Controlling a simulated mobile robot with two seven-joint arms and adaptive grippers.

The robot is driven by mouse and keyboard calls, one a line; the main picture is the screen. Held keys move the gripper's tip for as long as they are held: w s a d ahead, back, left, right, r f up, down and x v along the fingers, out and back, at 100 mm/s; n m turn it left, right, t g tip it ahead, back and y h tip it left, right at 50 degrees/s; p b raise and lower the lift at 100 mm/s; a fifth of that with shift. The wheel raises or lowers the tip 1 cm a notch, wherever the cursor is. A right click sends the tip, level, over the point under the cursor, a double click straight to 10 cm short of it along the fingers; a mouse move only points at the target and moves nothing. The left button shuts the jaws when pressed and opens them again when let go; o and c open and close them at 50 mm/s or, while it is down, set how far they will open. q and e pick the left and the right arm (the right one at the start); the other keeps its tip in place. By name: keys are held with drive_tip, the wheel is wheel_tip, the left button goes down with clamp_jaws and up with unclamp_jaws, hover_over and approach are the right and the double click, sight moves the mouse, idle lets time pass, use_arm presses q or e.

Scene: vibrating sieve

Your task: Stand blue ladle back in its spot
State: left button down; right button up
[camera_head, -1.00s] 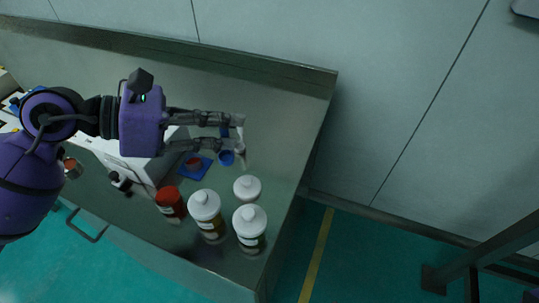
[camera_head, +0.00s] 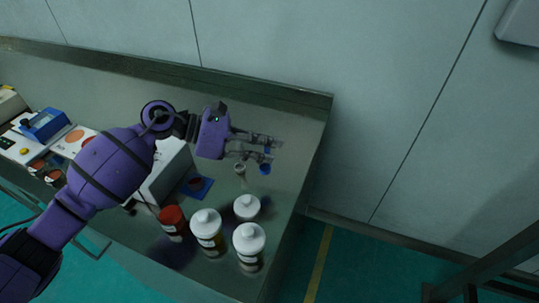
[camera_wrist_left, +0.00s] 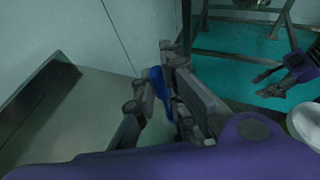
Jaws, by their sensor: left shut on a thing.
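My left gripper (camera_head: 275,150) is shut on the blue ladle (camera_head: 265,169) above the right part of the bench. The ladle's small blue cup hangs below the fingers; its handle shows between them. In the left wrist view the blue handle (camera_wrist_left: 160,88) stands between the finger pads, and its lower end is hidden. A small pale upright piece with a round top (camera_head: 240,169) stands on the bench left of the ladle cup, apart from it; I cannot tell what it is. My right gripper (camera_wrist_left: 267,84) shows small at the right of the left wrist view, its fingers apart and empty.
Several white-capped bottles (camera_head: 206,222) and a red-capped jar (camera_head: 172,218) stand at the front. A blue tray (camera_head: 204,187) lies beside a white box (camera_head: 166,175). The bench's right end (camera_head: 308,150) is clear; a wall stands behind.

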sight(264, 168)
use_arm(q)
drive_tip(key=f, duration=0.1)
drive_tip(key=w+f, duration=0.1)
drive_tip(key=f, duration=0.1)
drive_tip(key=w+d+f, duration=0.1)
drive_tip(key=f, duration=0.1)
drive_tip(key=shift+w+f, duration=0.15)
drive_tip(key=shift+w, duration=0.05)
drive_tip(key=shift+f, duration=0.35)
drive_tip(key=shift+f, duration=0.2)
drive_tip(key=c, duration=1.8)
unclamp_jaws()
